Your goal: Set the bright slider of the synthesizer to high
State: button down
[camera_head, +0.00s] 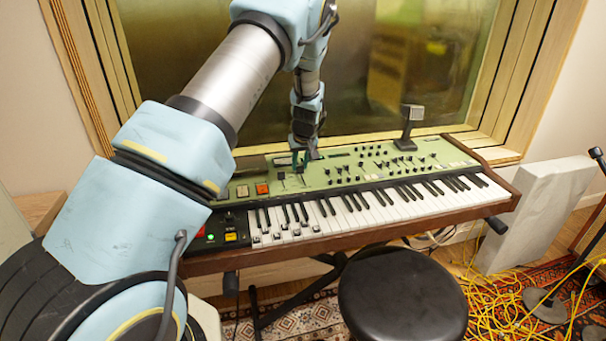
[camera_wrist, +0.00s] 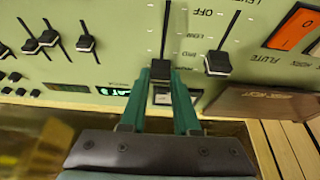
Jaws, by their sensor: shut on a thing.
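The synthesizer (camera_head: 340,178) has a green panel with several black sliders and stands below the window. My gripper (camera_head: 304,160) reaches down to the rear left part of that panel. In the wrist view my gripper's two teal fingers (camera_wrist: 162,74) are shut on a black slider cap (camera_wrist: 161,69), whose slot runs up the picture from it. I cannot read a "bright" label there. Another slider (camera_wrist: 217,62) sits just right of the fingers, apart from them. A small white button or label shows between the fingers, partly hidden.
An orange switch (camera_wrist: 295,27) lies right of the sliders. More sliders (camera_wrist: 47,38) stand to the left. A black stool (camera_head: 402,295) is in front of the keyboard, and yellow cables (camera_head: 505,305) lie on the floor at right. The window is close behind the synthesizer.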

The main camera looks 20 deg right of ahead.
jog(key=shift+w+r, duration=0.1)
jog(key=shift+w, duration=0.25)
jog(key=c, duration=0.6)
grip_release()
jog(key=shift+c, duration=0.2)
jog(key=b+v, duration=0.2)
jog(key=v, duration=0.8)
jog(key=shift+r, duration=0.35)
jog(key=shift+s, duration=0.1)
